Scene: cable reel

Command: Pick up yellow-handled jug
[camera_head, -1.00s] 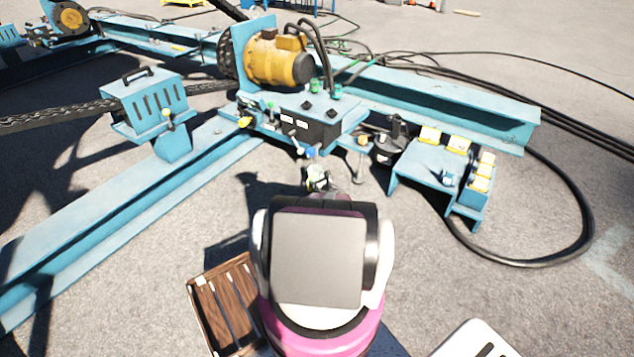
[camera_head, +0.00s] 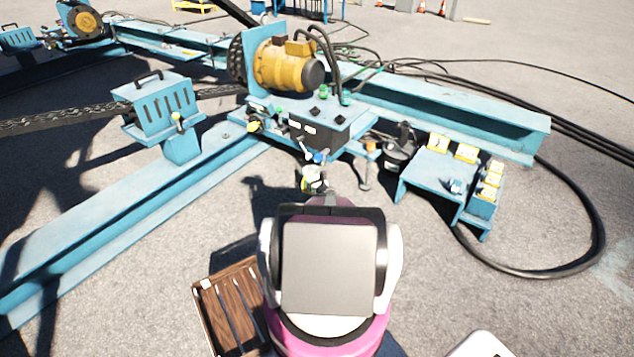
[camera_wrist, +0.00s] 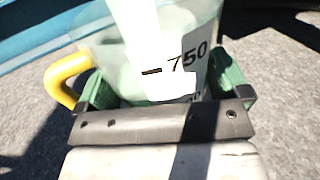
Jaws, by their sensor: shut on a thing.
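The jug (camera_wrist: 110,52) is clear, with a yellow handle (camera_wrist: 62,75) on its left side, a white label and black "750" markings. It fills the upper middle of the wrist view. My gripper (camera_wrist: 160,92) has its green jaws on both sides of the jug body, shut on it, with the handle outside the left jaw. In the head view a small part of the jug (camera_head: 311,176) shows just beyond my arm. The arm hides the rest of it and most of the gripper. The jug's base is hidden, so its height above the ground cannot be told.
A blue beam frame (camera_head: 130,215) with a yellow motor (camera_head: 285,68) and control box (camera_head: 325,128) stands close ahead. A blue bench (camera_head: 425,168) with yellow items is at right, ringed by a black hose (camera_head: 597,215). A wooden crate (camera_head: 205,318) lies lower left. Bare pavement lies between.

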